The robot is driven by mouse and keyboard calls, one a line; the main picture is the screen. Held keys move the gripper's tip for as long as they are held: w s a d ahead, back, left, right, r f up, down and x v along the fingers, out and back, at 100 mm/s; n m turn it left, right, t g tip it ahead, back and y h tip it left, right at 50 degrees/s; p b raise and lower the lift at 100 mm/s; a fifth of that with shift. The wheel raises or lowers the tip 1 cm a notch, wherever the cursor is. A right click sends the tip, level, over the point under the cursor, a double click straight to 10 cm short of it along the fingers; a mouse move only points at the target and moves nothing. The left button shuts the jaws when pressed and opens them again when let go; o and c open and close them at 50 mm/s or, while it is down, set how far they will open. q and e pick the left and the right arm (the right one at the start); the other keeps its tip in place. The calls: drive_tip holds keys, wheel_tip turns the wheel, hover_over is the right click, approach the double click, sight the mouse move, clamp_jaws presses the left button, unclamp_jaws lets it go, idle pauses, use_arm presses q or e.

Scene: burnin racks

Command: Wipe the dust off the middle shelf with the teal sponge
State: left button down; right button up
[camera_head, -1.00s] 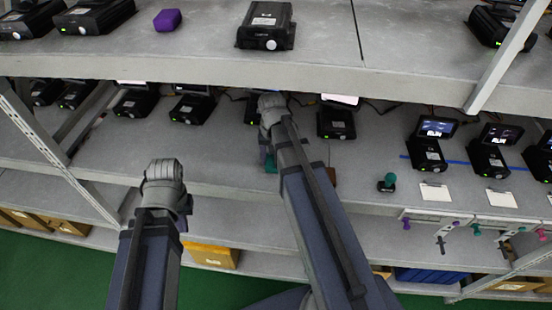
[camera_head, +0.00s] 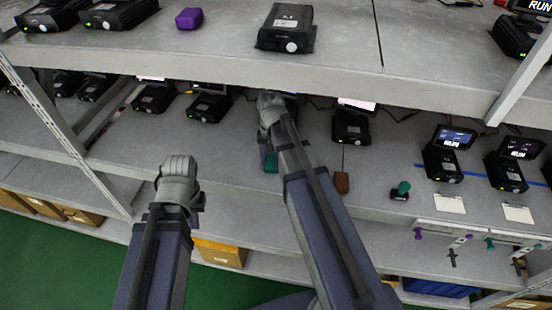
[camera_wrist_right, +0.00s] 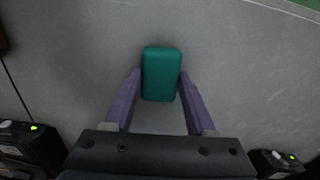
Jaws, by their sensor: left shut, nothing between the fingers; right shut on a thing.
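The teal sponge (camera_wrist_right: 161,74) sits between the purple fingers of my right gripper (camera_wrist_right: 160,90) in the right wrist view, on or just above the grey shelf surface. In the head view the sponge (camera_head: 271,163) shows just left of my right arm, over the middle shelf (camera_head: 225,160). My right gripper (camera_head: 266,140) is shut on it and mostly hidden by its own wrist. My left gripper (camera_head: 197,205) is shut and empty in front of the shelf edge, its fingers mostly hidden. I cannot make out distinct dust on the shelf.
Black devices (camera_head: 208,104) line the back of the middle shelf, with one (camera_head: 351,124) right of my right arm. A brown block (camera_head: 341,182) and a teal-knobbed object (camera_head: 400,191) stand near the front edge. The upper shelf (camera_head: 200,60) overhangs. Left of the sponge the shelf is clear.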

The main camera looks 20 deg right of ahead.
drive_tip(key=shift+w+a, duration=0.45)
drive_tip(key=shift+a, duration=0.4)
drive_tip(key=shift+w+a+r+p, duration=0.15)
drive_tip(key=shift+w+r+p, duration=0.1)
drive_tip(key=shift+r+p, duration=0.35)
wheel_tip(320, 180, up, 2)
drive_tip(key=shift+s+r+p, duration=0.15)
drive_tip(key=shift+r+p, duration=0.1)
drive_tip(key=shift+p, duration=1)
drive_tip(key=shift+r+p, duration=1.1)
wheel_tip(320, 180, up, 3)
drive_tip(key=p, duration=0.3)
drive_tip(key=shift+r, duration=0.1)
